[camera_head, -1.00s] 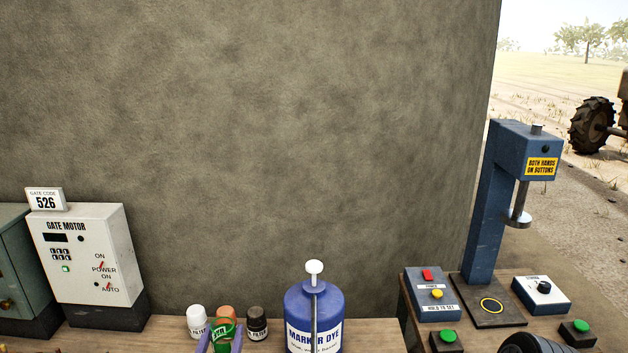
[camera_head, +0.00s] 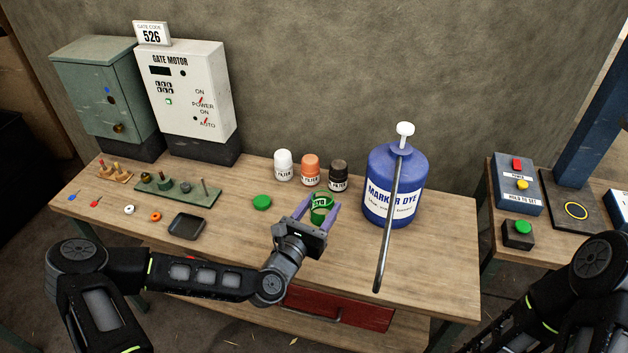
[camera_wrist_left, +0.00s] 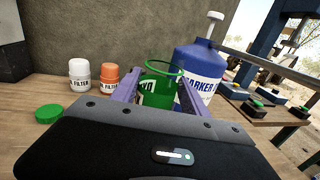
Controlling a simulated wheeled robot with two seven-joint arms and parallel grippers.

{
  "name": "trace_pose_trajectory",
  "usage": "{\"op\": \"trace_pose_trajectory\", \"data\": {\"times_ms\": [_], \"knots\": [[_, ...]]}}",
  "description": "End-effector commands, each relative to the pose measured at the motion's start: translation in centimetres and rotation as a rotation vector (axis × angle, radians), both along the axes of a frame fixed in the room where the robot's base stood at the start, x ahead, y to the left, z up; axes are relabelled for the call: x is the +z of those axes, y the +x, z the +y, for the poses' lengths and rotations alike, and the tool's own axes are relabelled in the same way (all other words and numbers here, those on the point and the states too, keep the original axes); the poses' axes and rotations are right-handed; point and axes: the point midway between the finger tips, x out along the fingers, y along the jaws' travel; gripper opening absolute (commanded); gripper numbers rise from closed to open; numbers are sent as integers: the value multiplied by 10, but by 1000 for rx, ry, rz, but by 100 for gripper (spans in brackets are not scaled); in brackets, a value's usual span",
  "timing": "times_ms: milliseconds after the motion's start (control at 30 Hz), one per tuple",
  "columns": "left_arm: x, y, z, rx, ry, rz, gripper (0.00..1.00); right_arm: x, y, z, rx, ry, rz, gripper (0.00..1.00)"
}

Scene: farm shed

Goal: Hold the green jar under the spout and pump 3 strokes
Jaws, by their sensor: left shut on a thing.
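The green jar (camera_head: 320,208) is open-topped and upright, between the purple fingers of my left gripper (camera_head: 318,206), which is shut on it. It also shows in the left wrist view (camera_wrist_left: 158,88). The blue marker dye bottle (camera_head: 391,185) stands on the bench just right of the jar, apart from it. Its white pump head (camera_head: 405,130) is on top. A long grey spout (camera_head: 388,235) slopes from the pump towards the bench front. The jar is left of the spout, not under it. My right arm shows at the lower right; its gripper is out of view.
A green lid (camera_head: 262,202) lies left of the jar. White (camera_head: 283,165), orange (camera_head: 310,167) and dark (camera_head: 338,175) filter jars stand behind. A black tray (camera_head: 187,226) lies further left. Bench room in front of the dye bottle is clear. A second bench stands right.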

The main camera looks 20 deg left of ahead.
Motion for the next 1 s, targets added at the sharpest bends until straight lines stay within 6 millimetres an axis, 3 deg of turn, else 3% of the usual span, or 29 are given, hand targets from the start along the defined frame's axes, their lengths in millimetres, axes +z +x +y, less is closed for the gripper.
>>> {"op": "trace_pose_trajectory", "data": {"times_ms": [100,300,767,867,1000], "knots": [[-29,-18,-17,-105,-15,6,12,0,0,0,0,0,0,74],[-55,-48,-45,-285,-13,0,12,0,0,0,0,0,0,74],[-90,-110,-90,-631,-1,3,12,0,0,0,0,0,0,74],[-95,-129,-102,-730,1,2,12,0,0,0,0,0,0,74],[-100,-176,-124,-950,8,5,12,0,0,0,0,0,0,74]]}}
